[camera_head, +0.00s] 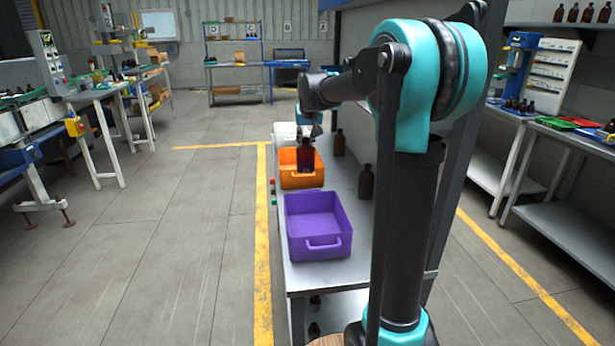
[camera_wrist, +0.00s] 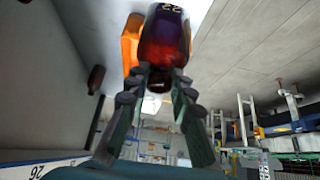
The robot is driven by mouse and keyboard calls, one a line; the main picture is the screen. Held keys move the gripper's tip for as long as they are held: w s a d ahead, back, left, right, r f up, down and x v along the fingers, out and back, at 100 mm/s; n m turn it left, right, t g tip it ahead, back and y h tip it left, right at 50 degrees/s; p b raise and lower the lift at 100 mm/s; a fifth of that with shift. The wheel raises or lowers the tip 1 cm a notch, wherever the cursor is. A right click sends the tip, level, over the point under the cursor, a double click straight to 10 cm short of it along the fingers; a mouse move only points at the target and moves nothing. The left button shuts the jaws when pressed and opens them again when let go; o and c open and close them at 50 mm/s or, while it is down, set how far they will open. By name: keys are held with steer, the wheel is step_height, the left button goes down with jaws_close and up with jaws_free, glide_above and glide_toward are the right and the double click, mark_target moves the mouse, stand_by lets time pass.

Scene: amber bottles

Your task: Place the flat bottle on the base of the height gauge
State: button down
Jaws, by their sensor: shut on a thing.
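A dark amber bottle (camera_head: 306,156) hangs upright below my gripper (camera_head: 308,132), in front of or over the orange bin; I cannot tell which from this angle. In the wrist view the same bottle (camera_wrist: 163,42) has its neck between the two fingers of my gripper (camera_wrist: 160,80), which are shut on it. Its body looks broad and carries a pale marking. Whether it is the flat bottle is hard to tell from its shape. I cannot make out a height gauge in either view.
On the grey bench (camera_head: 350,214) stand a purple bin (camera_head: 318,247), an orange bin (camera_head: 290,180) and a white bin (camera_head: 284,130). Two amber bottles, one nearer (camera_head: 366,183) and one farther (camera_head: 339,143), stand right of the bins. Bare bench lies between purple bin and nearer bottle.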

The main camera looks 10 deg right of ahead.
step_height(320, 180, down, 15)
steer(key=shift+r, duration=0.2)
stand_by(0.3)
steer(key=c, duration=1.3)
jaws_free()
